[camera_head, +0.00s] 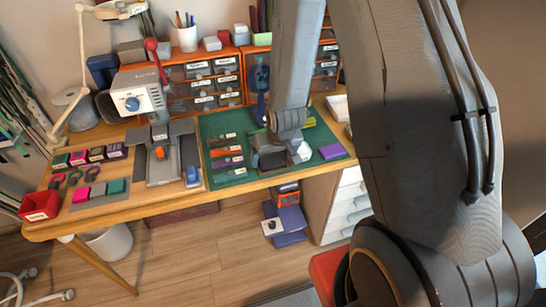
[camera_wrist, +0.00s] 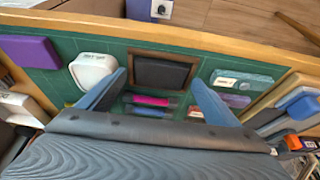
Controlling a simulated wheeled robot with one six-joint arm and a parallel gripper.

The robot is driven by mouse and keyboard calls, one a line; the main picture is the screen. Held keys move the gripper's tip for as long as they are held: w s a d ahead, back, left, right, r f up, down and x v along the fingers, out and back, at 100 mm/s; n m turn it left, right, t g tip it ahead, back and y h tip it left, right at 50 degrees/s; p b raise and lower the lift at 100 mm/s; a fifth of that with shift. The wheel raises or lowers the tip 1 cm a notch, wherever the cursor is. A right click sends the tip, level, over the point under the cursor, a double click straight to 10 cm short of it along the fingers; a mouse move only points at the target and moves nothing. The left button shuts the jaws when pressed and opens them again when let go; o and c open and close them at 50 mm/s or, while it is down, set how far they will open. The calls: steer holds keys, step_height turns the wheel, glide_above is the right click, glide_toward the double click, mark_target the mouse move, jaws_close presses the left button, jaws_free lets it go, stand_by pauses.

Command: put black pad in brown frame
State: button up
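The black pad (camera_wrist: 161,74) lies inside the brown frame (camera_wrist: 188,68) on the green mat, near the table's front edge. A brown border shows around it in the wrist view. Whether it is seated fully flat I cannot tell. The pad also shows in the head view (camera_head: 270,161), partly behind my arm. My gripper (camera_wrist: 158,82) is open, with its two blue-grey fingers spread on either side of the pad and frame. Nothing is held between them. The fingers seem apart from the pad; their height above it is unclear.
A white box (camera_wrist: 93,70) stands beside the frame, close to one finger. A purple block (camera_wrist: 28,51) lies farther left. A teal labelled piece (camera_wrist: 241,81) is on the other side. In the head view, a press (camera_head: 148,99) and orange drawers (camera_head: 203,83) stand on the table.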

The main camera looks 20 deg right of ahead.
steer(key=shift+r, duration=0.1)
steer(key=shift+r, duration=0.3)
steer(key=v, duration=1.2)
steer(key=s+r+g, duration=0.3)
steer(key=s+r, duration=0.2)
steer(key=s, duration=0.7)
steer(key=shift+s+r+g+p, duration=0.2)
steer(key=shift+s+g+p, duration=0.1)
steer(key=shift+g, duration=0.1)
